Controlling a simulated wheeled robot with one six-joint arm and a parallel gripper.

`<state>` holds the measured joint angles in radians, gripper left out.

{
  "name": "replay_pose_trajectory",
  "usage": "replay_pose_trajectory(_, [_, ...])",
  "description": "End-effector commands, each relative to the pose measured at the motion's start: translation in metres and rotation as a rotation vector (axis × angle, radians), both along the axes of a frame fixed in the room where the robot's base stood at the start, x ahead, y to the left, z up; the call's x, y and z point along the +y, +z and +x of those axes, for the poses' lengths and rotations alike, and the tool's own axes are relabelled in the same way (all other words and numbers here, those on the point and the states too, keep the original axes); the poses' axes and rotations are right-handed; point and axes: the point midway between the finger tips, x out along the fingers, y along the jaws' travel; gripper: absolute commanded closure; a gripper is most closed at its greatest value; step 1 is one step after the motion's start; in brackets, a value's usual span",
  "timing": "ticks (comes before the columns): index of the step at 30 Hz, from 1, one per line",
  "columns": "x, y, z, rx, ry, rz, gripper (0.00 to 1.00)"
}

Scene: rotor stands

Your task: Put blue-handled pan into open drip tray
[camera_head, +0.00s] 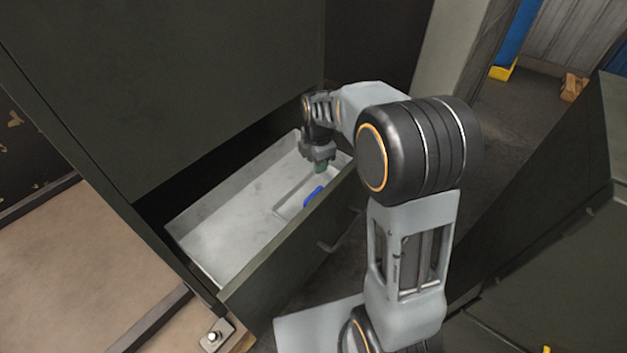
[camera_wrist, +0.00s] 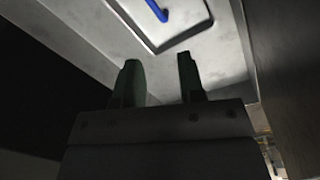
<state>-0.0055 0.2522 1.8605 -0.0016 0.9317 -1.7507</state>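The open drip tray (camera_head: 222,237) is a pulled-out, light grey drawer in a dark cabinet. A pale pan (camera_head: 291,203) with a blue handle (camera_head: 313,196) lies inside it, toward its right end. In the wrist view the blue handle (camera_wrist: 157,10) is cut off by the top edge, and part of the pan's rim (camera_wrist: 208,22) shows. My gripper (camera_head: 320,168) is over the right end of the tray, just beyond the pan. Its two green fingers (camera_wrist: 159,80) are apart with nothing between them, and the pan is clear of them.
The dark drawer front (camera_head: 285,262) with a bar handle (camera_head: 341,233) stands on the near side of the tray. The tray's left part is bare. A wooden surface (camera_head: 70,270) lies at left, and a yellow object (camera_head: 503,72) sits on the far floor.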

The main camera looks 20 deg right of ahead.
Motion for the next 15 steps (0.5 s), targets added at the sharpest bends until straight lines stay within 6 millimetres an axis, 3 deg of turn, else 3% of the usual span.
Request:
replay_pose_trajectory(1, [0.0, -0.026, 0.01, 0.027, 0.091, -0.008, 0.64])
replay_pose_trajectory(6, [0.0, -0.066, 0.029, 0.075, 0.329, -0.018, 0.64])
replay_pose_trajectory(15, [-0.001, -0.091, 0.037, 0.096, 0.445, -0.02, 0.64])
